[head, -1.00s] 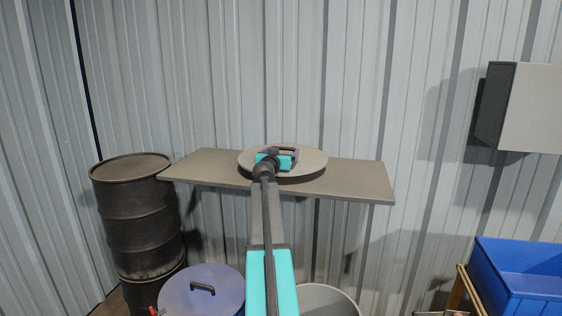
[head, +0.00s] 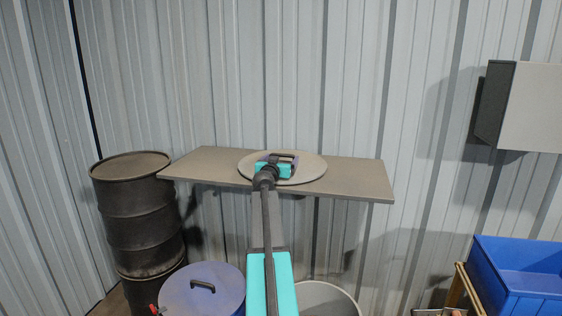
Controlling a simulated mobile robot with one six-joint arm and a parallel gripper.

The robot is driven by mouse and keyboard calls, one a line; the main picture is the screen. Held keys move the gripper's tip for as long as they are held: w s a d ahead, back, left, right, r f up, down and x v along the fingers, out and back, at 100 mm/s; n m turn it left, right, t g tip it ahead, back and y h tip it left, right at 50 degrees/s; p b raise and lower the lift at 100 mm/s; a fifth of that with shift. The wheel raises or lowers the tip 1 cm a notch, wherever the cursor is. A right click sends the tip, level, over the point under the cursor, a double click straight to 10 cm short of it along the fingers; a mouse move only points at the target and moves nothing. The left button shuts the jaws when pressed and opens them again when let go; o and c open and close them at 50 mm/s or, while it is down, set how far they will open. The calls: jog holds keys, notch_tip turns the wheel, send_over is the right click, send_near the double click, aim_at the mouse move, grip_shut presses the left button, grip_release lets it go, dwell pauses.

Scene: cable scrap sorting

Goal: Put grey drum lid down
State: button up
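The grey drum lid (head: 313,167) is a flat round disc with a dark handle (head: 288,156) on top. It lies level on the wall shelf (head: 222,166), near its middle, and appears to rest on the surface. My gripper (head: 283,161) is at the lid's handle and appears shut on it. The fingertips are small and partly hidden behind the teal gripper body. An open grey drum (head: 330,296) stands below the shelf, partly hidden by my arm.
A dark barrel (head: 140,215) stands left of the shelf. A drum with a blue lid (head: 203,285) is below it. A blue bin (head: 520,270) is at lower right, and a grey wall box (head: 525,105) above. The shelf's right end is clear.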

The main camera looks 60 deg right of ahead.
jog(key=shift+o, duration=1.4)
jog(key=shift+r, duration=0.15)
jog(key=shift+s+a, duration=0.15)
jog(key=shift+a, duration=0.35)
jog(key=shift+b+v, duration=1.6)
jog(key=shift+v, duration=3.95)
jog(key=shift+r, duration=0.1)
